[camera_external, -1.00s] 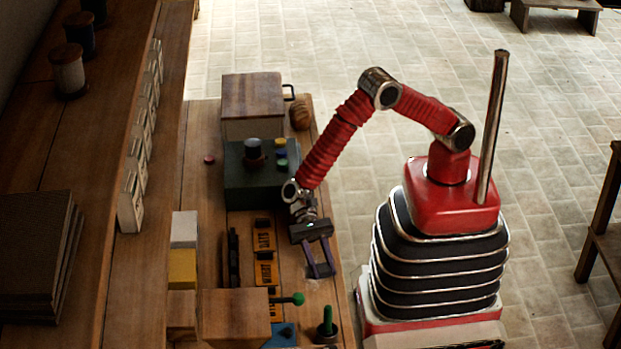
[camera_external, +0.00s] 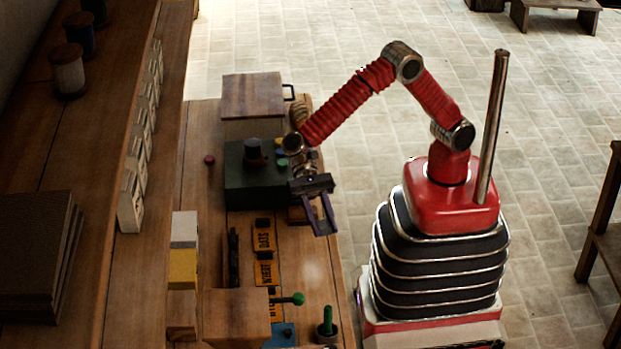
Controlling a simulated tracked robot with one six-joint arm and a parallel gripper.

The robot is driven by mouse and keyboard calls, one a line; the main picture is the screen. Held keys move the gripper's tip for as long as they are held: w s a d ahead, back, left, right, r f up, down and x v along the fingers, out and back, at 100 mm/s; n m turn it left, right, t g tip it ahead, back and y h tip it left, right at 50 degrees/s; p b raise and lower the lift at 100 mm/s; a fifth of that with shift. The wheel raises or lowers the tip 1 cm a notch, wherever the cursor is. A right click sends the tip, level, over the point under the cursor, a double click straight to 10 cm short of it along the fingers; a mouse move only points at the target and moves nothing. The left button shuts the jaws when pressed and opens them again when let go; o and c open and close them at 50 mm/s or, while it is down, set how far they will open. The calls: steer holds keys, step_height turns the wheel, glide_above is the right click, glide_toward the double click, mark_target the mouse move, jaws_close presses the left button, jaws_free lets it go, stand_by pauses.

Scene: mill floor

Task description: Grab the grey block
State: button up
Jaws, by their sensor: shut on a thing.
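My gripper (camera_external: 325,231) is above the right edge of the workbench, to the right of the dark green box. Its two purple-grey fingers point down and toward the camera. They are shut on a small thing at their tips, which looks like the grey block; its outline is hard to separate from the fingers. The gripper is raised above the bench top.
The dark green box (camera_external: 240,187) with knobs stands beside a wooden chest (camera_external: 252,97). Orange lettered plates (camera_external: 264,240) lie on the bench (camera_external: 207,125). A wooden box (camera_external: 237,318), a green-handled tool (camera_external: 292,299) and a green peg (camera_external: 326,322) are nearer the camera.

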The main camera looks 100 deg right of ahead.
steer(key=shift+r, duration=0.55)
